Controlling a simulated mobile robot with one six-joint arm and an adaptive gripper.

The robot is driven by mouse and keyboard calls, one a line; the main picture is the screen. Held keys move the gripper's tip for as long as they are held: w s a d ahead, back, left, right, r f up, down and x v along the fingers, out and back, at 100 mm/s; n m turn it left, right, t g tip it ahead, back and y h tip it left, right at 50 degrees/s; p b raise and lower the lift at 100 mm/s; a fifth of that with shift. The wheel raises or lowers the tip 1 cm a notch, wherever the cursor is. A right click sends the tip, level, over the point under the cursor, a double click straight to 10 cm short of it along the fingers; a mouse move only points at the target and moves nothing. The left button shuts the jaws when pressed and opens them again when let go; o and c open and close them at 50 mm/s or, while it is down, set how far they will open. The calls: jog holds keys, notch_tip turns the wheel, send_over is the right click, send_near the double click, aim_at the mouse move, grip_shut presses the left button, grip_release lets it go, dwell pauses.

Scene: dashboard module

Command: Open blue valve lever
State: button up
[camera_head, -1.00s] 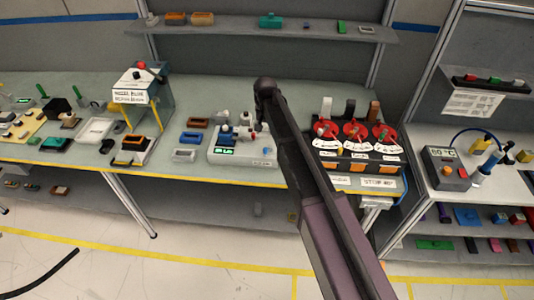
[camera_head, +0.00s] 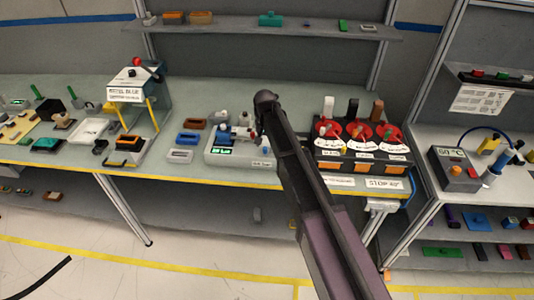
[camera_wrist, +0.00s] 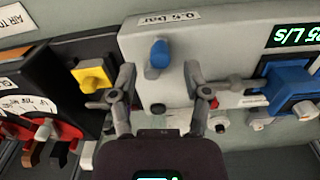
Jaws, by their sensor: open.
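In the wrist view, the blue valve lever (camera_wrist: 159,54) is a small rounded blue knob on the light grey face of a module (camera_wrist: 222,42) marked "0.5 bar". My gripper (camera_wrist: 158,76) is open, with one finger on each side of the lever and a gap on both sides. Whether the fingertips are level with the lever in depth I cannot tell. A larger blue part (camera_wrist: 288,84) sits on the same module to the right, near the green display. In the head view the module (camera_head: 238,157) stands on the bench, and my arm partly hides its right side.
A yellow knob (camera_wrist: 92,76) is close to the left finger in the wrist view. A black unit with red discs (camera_head: 360,150) stands right of the module. Small blue and grey trays (camera_head: 186,138) lie to its left. A shelf (camera_head: 350,32) runs above the bench.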

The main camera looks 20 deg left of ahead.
jog(key=shift+f+b, duration=1.15)
jog(key=shift+f, duration=0.3)
grip_shut()
